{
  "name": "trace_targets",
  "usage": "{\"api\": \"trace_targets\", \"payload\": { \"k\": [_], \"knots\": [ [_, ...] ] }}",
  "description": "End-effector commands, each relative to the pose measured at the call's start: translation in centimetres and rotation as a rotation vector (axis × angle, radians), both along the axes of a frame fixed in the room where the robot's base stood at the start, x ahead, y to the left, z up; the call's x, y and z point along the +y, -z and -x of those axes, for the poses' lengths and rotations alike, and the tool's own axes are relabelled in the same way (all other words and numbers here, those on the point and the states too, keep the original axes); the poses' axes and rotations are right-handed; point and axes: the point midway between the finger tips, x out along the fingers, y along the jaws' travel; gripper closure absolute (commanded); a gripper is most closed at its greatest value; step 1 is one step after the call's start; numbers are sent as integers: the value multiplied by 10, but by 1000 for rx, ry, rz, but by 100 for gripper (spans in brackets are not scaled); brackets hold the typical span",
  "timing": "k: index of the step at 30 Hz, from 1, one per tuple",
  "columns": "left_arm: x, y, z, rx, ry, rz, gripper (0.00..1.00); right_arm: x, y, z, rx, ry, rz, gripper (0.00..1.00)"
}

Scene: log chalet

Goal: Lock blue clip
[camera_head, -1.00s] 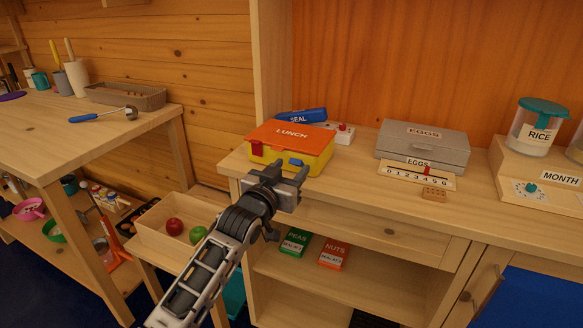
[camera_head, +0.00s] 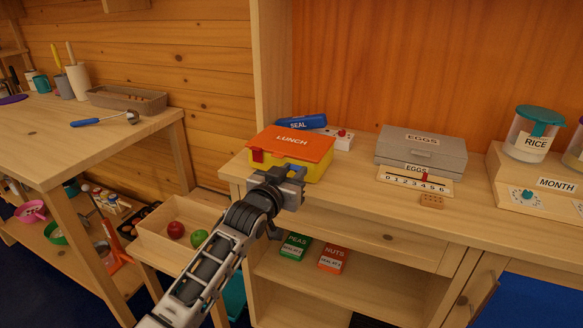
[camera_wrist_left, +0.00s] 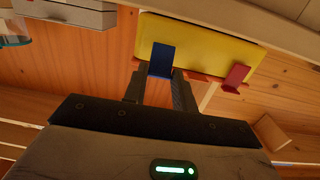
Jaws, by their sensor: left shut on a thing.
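The lunch box (camera_head: 312,172) has a yellow base and an orange lid (camera_head: 290,142) marked LUNCH, which lies down on it. It stands at the counter's left end. A red clip (camera_head: 257,155) is on its front left; it also shows in the left wrist view (camera_wrist_left: 236,76). The blue clip (camera_wrist_left: 161,60) is on the same side, at my left fingertips in the wrist view. My left gripper (camera_head: 284,178) is at the box's front, shut on the blue clip, and mostly hides it in the head view. Whether the clip is latched is unclear. My right gripper is out of view.
A blue SEAL object (camera_head: 302,122) lies behind the box. A grey EGGS carton (camera_head: 421,148) and a number strip (camera_head: 415,181) stand to the right. An open wooden tray with red and green apples (camera_head: 176,230) is below left.

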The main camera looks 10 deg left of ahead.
Motion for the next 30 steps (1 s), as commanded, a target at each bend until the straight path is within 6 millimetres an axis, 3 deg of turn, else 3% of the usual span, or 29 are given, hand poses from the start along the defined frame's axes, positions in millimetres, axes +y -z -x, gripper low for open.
{"api": "trace_targets", "payload": {
  "k": [1, 8, 15, 26, 27, 29, 30],
  "knots": [
    [0, -13, -1, 32, 0, -12, 96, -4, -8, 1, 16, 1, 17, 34],
    [-2, -23, -8, 196, 0, -71, 96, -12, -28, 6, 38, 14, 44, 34],
    [-5, -18, -15, 379, 0, -134, 96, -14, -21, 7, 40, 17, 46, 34],
    [-6, -17, -15, 409, 0, -144, 96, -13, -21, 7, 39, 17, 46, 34],
    [-6, -17, -15, 409, 0, -144, 70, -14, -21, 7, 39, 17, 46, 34],
    [-6, -17, -15, 408, 0, -144, 54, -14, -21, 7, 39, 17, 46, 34],
    [-6, -17, -15, 408, 0, -144, 51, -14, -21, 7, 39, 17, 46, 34]
  ]
}}
